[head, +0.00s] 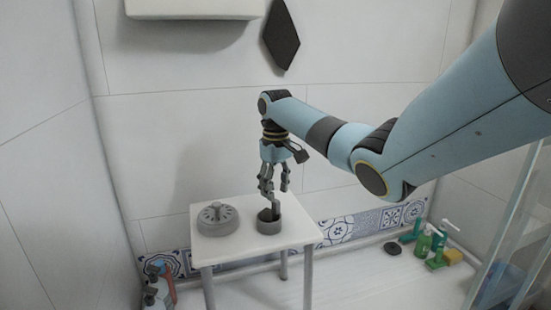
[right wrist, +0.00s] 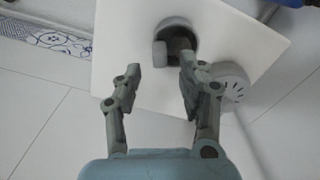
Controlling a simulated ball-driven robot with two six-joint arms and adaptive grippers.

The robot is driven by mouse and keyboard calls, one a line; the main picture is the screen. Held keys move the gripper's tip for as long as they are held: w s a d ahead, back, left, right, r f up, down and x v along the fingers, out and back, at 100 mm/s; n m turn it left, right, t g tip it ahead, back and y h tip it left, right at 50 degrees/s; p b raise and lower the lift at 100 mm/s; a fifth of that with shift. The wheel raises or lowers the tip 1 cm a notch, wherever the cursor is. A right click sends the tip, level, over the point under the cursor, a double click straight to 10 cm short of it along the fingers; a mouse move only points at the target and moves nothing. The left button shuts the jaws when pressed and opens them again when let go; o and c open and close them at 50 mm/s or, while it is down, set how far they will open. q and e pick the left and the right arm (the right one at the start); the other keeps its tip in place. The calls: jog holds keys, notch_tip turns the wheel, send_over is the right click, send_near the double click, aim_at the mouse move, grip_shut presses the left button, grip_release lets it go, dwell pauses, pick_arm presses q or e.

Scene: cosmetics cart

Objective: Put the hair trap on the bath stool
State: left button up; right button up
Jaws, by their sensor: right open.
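The white bath stool (head: 240,247) stands against the tiled wall; its top also shows in the right wrist view (right wrist: 125,30). Two grey pieces stand on it: a round slotted piece with a central knob (head: 216,219) at left, and a small open cup-like piece with an upright tab (head: 268,226) at right. I cannot tell for certain which is the hair trap. My right gripper (head: 274,190) is open just above the cup-like piece. In the right wrist view the open fingers (right wrist: 160,70) point toward the cup (right wrist: 177,20), with the slotted piece (right wrist: 232,78) to the right. My left gripper is not in view.
Green bottles (head: 424,243), a yellow block (head: 453,257) and a dark round item (head: 392,248) stand on the floor ledge at right. Bottles (head: 155,287) stand left of the stool. A glass panel (head: 510,250) rises at far right. A dark diamond-shaped piece (head: 281,38) hangs on the wall.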

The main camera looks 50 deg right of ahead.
notch_tip(320, 180, up, 5)
jog(key=shift+p, duration=0.95)
jog(key=w+a+r+n+t+h+p, duration=0.1)
jog(key=w+a+r+n+t+p, duration=0.15)
jog(key=a+t, duration=0.75)
jog(key=s+a+f+g, duration=0.1)
jog(key=s+a+f, duration=0.1)
jog(key=a+f, duration=0.3)
jog(key=s+f+g, duration=0.5)
jog(key=s+f, duration=1.9)
jog(key=f, duration=0.4)
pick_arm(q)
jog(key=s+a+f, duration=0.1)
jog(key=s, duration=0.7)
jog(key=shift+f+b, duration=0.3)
pick_arm(e)
jog(key=s+a+f+g, duration=0.1)
jog(key=s+f, duration=0.2)
jog(key=s, duration=0.7)
jog(key=s+f+g, duration=0.1)
jog(key=s+f, duration=0.3)
jog(key=s, duration=0.6)
jog(key=s+a+f+g, duration=0.1)
jog(key=s+f, duration=0.3)
jog(key=s, duration=0.7)
jog(key=shift+a+f+m+g, duration=0.15)
jog(key=shift+a+m+g, duration=0.15)
jog(key=shift+m+g, duration=0.2)
